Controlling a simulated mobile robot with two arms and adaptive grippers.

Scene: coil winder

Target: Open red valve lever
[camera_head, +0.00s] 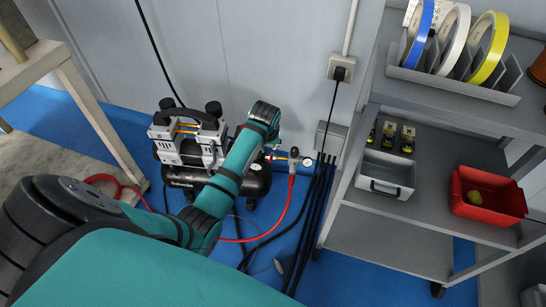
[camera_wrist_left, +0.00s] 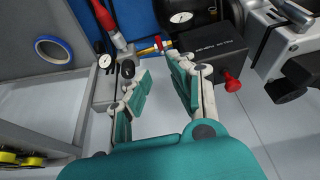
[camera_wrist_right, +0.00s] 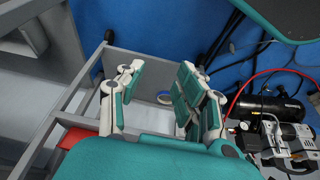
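The small red valve lever (camera_wrist_left: 159,43) sits on a brass fitting (camera_wrist_left: 148,49) beside the compressor's black box in the left wrist view. It shows as a red spot (camera_head: 269,157) on the brass line in the head view. My left gripper (camera_wrist_left: 158,66) is open and empty, its fingers framing the view just below the fitting, apart from the lever as far as I can tell. In the head view the left arm reaches over the compressor (camera_head: 190,150), and its fingers are hard to make out. My right gripper (camera_wrist_right: 158,70) is open and empty in the right wrist view.
A red knob (camera_wrist_left: 231,82) sticks out of the black box. A gauge (camera_head: 307,162) and a red hose (camera_head: 291,190) are at the fitting. Black cables (camera_head: 310,225) hang along the wall. A grey shelf cart (camera_head: 390,235) stands right, with a red bin (camera_head: 487,208).

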